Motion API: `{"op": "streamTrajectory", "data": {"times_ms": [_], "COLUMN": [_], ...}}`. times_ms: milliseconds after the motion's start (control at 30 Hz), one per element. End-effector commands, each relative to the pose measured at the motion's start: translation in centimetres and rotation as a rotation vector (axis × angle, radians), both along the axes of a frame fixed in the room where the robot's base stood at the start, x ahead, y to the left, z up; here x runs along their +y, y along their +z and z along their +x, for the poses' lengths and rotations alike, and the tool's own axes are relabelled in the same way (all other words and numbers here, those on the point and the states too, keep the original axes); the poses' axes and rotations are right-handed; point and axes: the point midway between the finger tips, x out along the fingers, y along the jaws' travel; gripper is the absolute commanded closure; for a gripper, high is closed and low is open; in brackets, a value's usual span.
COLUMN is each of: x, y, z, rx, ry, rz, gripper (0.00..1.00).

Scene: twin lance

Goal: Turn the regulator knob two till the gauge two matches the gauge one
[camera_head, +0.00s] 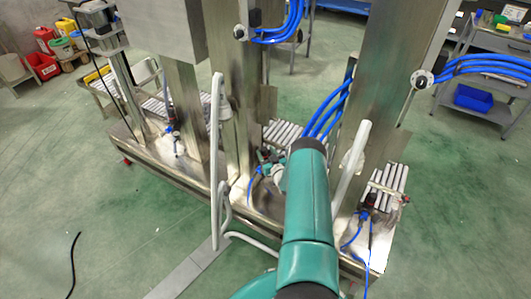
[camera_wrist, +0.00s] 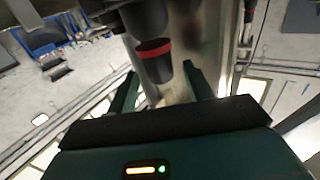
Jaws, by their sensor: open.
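In the wrist view, a black regulator knob (camera_wrist: 154,50) with a red ring hangs in front of my gripper (camera_wrist: 160,72). My gripper's two teal fingers are apart, one on each side of the knob's lower end. I cannot tell whether either finger touches it. In the head view, my teal arm reaches over the machine to the middle station, and my gripper (camera_head: 277,172) is partly hidden there. Other small regulators with blue hoses show at the left station (camera_head: 174,134) and the right station (camera_head: 370,200). No gauge reading can be made out.
Steel columns (camera_head: 385,70) stand close on both sides of my arm. White upright handles (camera_head: 216,130) rise at the machine's front edge. Blue hoses (camera_head: 325,115) hang behind my arm. Roller tracks (camera_head: 283,132) lie between the columns. The green floor in front at left is mostly clear.

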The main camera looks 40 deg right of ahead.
Motion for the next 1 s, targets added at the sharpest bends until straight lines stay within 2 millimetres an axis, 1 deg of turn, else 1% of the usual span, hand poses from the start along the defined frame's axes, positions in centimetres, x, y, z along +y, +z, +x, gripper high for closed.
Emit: {"op": "streamTrajectory", "data": {"times_ms": [33,133,367,500,600,833,1000], "x": [-0.06,-0.17,-0.18,-0.18,-0.19,-0.13,0.01], "y": [-0.04,-0.02,-0.01,0.0,0.0,0.0,0.0], "z": [0.42,0.77,0.81,0.8,0.79,0.79,0.85], "rx": [0.0,0.0,0.0,0.0,0.0,0.0,-0.001], "ry": [0.0,0.0,0.0,0.0,0.0,-0.011,-0.058], "rz": [0.0,0.001,0.001,0.001,0.001,0.001,0.002], "gripper": [0.49,0.49,0.49,0.76,0.94,0.94,0.94]}}
